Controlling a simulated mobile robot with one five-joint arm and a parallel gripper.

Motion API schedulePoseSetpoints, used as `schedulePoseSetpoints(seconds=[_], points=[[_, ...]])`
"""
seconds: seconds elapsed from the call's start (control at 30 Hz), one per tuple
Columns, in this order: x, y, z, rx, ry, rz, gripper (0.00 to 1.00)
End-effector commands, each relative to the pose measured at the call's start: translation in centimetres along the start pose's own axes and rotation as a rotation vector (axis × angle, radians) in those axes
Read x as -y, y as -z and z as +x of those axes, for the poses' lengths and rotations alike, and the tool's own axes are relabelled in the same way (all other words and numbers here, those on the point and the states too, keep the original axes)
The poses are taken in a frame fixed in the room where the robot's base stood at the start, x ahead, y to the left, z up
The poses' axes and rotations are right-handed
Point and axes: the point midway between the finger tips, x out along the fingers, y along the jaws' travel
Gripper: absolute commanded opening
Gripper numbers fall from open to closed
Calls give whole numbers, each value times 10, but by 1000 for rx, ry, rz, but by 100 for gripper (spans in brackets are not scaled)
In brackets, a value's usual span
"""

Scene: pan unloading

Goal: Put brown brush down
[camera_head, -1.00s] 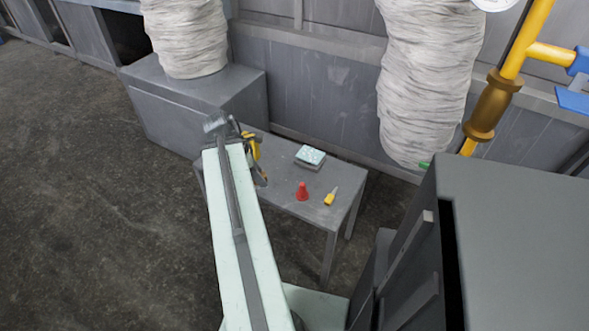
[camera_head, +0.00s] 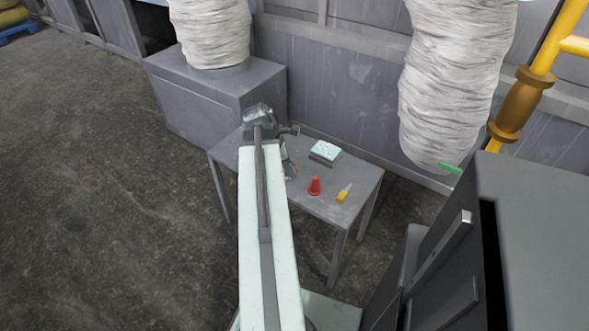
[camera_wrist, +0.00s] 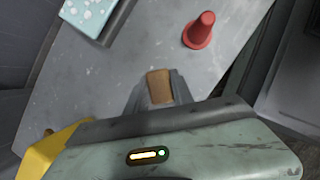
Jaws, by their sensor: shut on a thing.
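The brown brush (camera_wrist: 158,86) sits between the fingers of my gripper (camera_wrist: 157,92) in the wrist view. Only its blunt brown end shows, and the rest is hidden. My gripper is shut on it, over the grey table (camera_wrist: 110,60). I cannot tell whether the brush touches the tabletop.
A red cone (camera_head: 314,186) and a yellow-handled tool (camera_head: 344,192) stand and lie at the table's right. A grey cabinet (camera_head: 530,230) is at right. Bare tabletop shows between the items.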

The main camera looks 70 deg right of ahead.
Motion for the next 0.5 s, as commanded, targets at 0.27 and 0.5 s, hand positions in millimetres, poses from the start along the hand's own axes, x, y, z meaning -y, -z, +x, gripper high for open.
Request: schedulePoseSetpoints(seconds=[0.27, 0.5], points=[[0, -6, 5, 0, 5, 11, 0], [0, -6, 7, 0, 5, 12, 50]])
